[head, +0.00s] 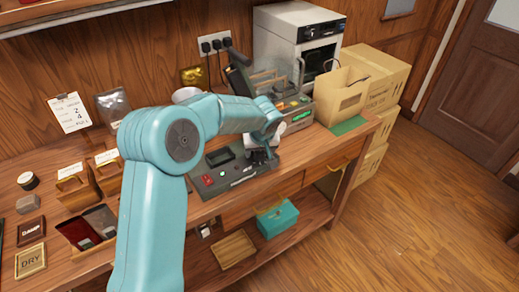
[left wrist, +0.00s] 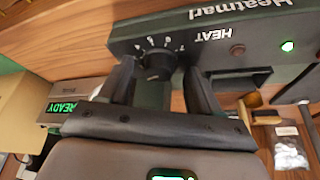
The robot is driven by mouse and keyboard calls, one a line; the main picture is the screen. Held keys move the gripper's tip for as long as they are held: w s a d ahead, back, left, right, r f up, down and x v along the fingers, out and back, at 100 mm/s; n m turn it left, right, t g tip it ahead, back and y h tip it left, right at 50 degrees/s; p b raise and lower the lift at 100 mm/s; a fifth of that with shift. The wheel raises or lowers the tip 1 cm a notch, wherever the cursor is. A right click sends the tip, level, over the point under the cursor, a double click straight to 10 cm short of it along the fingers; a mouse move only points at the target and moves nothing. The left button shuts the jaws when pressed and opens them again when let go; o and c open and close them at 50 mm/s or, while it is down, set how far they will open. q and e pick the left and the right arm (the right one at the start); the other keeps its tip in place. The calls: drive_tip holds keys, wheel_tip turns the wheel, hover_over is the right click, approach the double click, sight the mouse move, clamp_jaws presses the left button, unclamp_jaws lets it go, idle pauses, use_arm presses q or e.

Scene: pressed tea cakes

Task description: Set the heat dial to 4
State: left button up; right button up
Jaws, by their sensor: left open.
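The black heat dial (head: 249,168) is on the front of a dark machine marked "Heatmark" (head: 213,190). In the left wrist view the dial (left wrist: 157,63) shows upside down, with small white numbers around it and the word HEAT beside it. The setting it points to is too small to read. My left gripper (left wrist: 158,72) is open, with one dark finger on each side of the dial in that view; I cannot tell whether they touch it. In the head view the left gripper (head: 262,153) is over the machine. My right gripper is not clearly in view.
A device with a green READY display (head: 300,114) stands behind the machine. A cardboard box (head: 343,95) on a green mat (head: 348,126) is at the bench's right end. An order card (head: 69,113) leans at the back left. Wooden tea boxes (head: 75,185) fill the left side.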

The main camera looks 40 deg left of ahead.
use_arm(q)
drive_tip(key=shift+w, duration=0.1)
drive_tip(key=c, duration=1)
drive_tip(key=shift+m, duration=0.3)
